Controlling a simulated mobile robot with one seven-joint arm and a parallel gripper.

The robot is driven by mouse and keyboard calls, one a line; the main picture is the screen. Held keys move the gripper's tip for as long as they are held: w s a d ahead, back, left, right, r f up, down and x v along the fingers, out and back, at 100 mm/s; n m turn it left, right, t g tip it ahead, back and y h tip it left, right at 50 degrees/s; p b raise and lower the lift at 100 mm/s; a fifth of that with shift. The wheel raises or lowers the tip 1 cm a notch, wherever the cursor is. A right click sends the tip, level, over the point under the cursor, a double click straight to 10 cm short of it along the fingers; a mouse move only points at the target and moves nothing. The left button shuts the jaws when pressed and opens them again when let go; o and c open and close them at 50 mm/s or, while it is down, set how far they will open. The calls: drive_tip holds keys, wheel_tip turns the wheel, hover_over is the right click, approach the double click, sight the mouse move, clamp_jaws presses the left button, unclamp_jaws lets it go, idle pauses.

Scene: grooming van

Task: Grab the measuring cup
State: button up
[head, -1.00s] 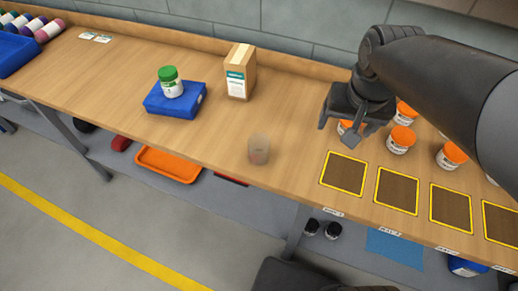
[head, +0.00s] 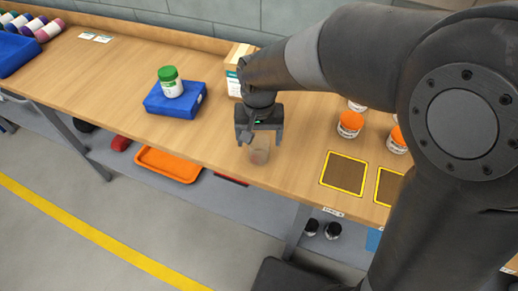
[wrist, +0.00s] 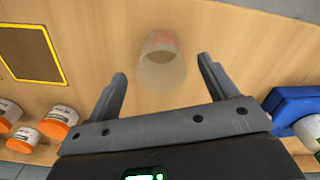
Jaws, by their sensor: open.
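The measuring cup (head: 259,155) is a small clear cup with reddish marks. It stands upright on the wooden bench near its front edge. It also shows in the wrist view (wrist: 161,62), ahead of and between the line of my fingers. My gripper (head: 259,140) is open and empty, pointing down just above and behind the cup in the head view. In the wrist view my gripper (wrist: 160,82) has its two fingers spread on either side of the cup's near end. I cannot tell how far the fingertips are above the cup.
A blue block (head: 175,100) carries a green-lidded jar (head: 171,82) to the left. A cardboard box (head: 238,62) is behind my gripper, partly hidden. Orange-lidded jars (head: 350,123) and yellow-framed squares (head: 344,173) lie to the right.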

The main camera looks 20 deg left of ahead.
wheel_tip(320, 180, down, 6)
drive_tip(key=shift+w+a+r, duration=0.1)
drive_tip(key=shift+w+r, duration=0.05)
idle(0.3)
drive_tip(key=c, duration=1)
